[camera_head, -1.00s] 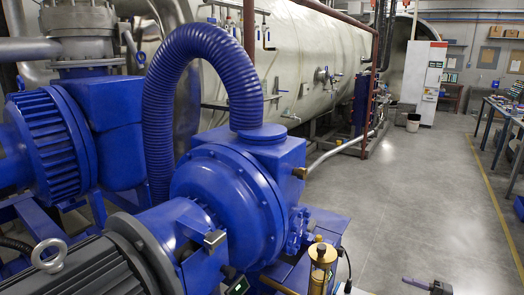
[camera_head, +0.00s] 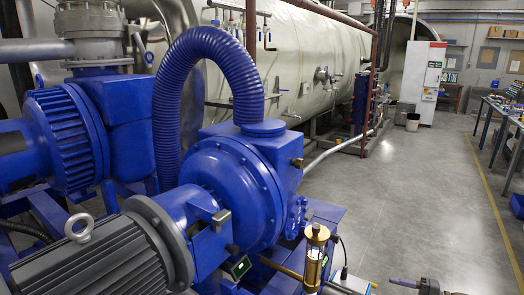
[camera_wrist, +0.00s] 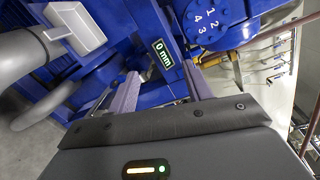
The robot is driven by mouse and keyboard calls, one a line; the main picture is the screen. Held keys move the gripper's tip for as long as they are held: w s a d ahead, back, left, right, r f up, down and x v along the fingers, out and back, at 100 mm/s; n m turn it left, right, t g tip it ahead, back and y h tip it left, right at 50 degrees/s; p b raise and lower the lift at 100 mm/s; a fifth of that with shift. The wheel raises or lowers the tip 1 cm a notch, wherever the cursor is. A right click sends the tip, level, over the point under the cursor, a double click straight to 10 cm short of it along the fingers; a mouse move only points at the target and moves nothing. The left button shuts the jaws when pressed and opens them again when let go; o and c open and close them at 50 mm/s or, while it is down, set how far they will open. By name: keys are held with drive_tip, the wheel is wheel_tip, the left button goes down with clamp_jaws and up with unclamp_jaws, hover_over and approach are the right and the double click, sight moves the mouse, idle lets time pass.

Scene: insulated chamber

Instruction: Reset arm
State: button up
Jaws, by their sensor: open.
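My gripper (camera_head: 404,283) shows at the bottom right edge of the head view, with a purple finger pointing left and a dark body. In the wrist view my gripper (camera_wrist: 162,90) has its two purple fingers spread well apart, with nothing held between them. The blue pump machine (camera_head: 235,190) lies to the left of my gripper in the head view and behind the fingers in the wrist view. Most of my arm is out of the head view.
A small display reading "0 mm" (camera_wrist: 163,53) and a blue numbered dial (camera_wrist: 210,20) sit beyond the fingers. A white tray (camera_wrist: 75,30) is at upper left. A brass-topped cylinder (camera_head: 317,250) stands beside the pump. Grey floor (camera_head: 420,200) is open to the right.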

drive_tip(key=s+a+r+n+g+h+p, duration=0.1)
drive_tip(key=s+a+n+g+h, duration=0.2)
drive_tip(key=a, duration=0.6)
drive_tip(key=s+a+r+n+g+h+p, duration=0.1)
drive_tip(key=s+a+g+h+p, duration=0.15)
drive_tip(key=a+g, duration=0.45)
drive_tip(key=s+a+r+n+t+h+p, duration=0.3)
drive_tip(key=s+a+r+h, duration=0.6)
drive_tip(key=s+r, duration=0.4)
drive_tip(key=shift+s+a+n+t, duration=0.2)
drive_tip(key=shift+s+n+t, duration=0.5)
drive_tip(key=shift+s+n, duration=0.3)
drive_tip(key=shift+w, duration=0.15)
